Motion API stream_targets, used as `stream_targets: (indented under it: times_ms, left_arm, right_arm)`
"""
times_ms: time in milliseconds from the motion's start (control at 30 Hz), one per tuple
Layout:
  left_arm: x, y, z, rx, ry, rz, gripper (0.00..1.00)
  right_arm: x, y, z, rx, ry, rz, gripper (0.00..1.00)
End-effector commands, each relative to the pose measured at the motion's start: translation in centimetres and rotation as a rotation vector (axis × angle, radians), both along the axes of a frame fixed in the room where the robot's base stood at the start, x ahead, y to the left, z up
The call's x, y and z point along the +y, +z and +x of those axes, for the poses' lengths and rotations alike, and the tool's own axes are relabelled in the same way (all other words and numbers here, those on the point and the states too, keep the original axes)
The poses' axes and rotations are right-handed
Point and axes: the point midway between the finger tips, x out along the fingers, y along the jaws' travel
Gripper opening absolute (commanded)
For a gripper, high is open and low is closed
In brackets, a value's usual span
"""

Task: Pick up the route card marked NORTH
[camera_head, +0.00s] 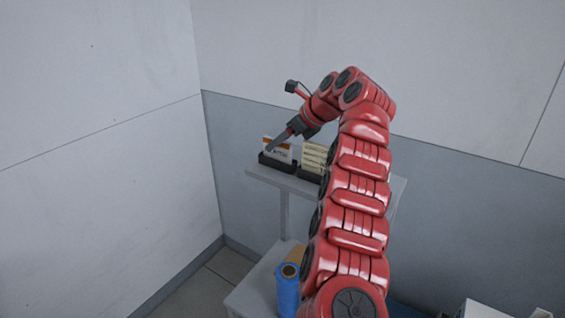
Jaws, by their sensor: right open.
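A route card (284,154) with an orange band stands upright in a black holder (278,164) on a grey shelf. It carries dark lettering that is too small to read for sure. My right gripper (271,148) is open and its fingertips are at the card's upper left, overlapping it in the view; I cannot tell whether they touch it. To the right, cream cards (312,157) stand in a second black holder, partly hidden by my right arm. My left gripper is out of view.
The grey shelf (262,175) stands in a corner between walls. Below it, a blue roll (288,292) stands on a lower grey surface (250,297). A white box (487,311) is at the bottom right.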

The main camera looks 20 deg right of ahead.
Motion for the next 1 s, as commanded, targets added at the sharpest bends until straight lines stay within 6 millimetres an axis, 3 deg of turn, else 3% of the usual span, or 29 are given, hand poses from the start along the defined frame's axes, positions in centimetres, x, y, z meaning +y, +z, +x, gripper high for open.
stream_targets:
  times_ms: [67,333,600,633,1000]
  left_arm:
    - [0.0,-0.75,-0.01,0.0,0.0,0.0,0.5]
    - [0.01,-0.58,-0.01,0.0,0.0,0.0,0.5]
    - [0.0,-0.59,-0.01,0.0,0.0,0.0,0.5]
    - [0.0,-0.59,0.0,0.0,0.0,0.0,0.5]
    - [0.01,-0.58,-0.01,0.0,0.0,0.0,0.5]
  right_arm:
    - [0.52,-0.64,0.16,0.0,0.001,0.001,0.53]
    - [0.67,-0.44,0.23,0.0,-0.001,0.001,0.51]
    - [0.62,-0.45,0.23,0.0,-0.001,0.0,0.02]
    - [0.61,-0.47,0.23,0.0,-0.001,0.001,0.0]
    - [0.61,-0.46,0.23,0.0,-0.001,0.001,0.0]
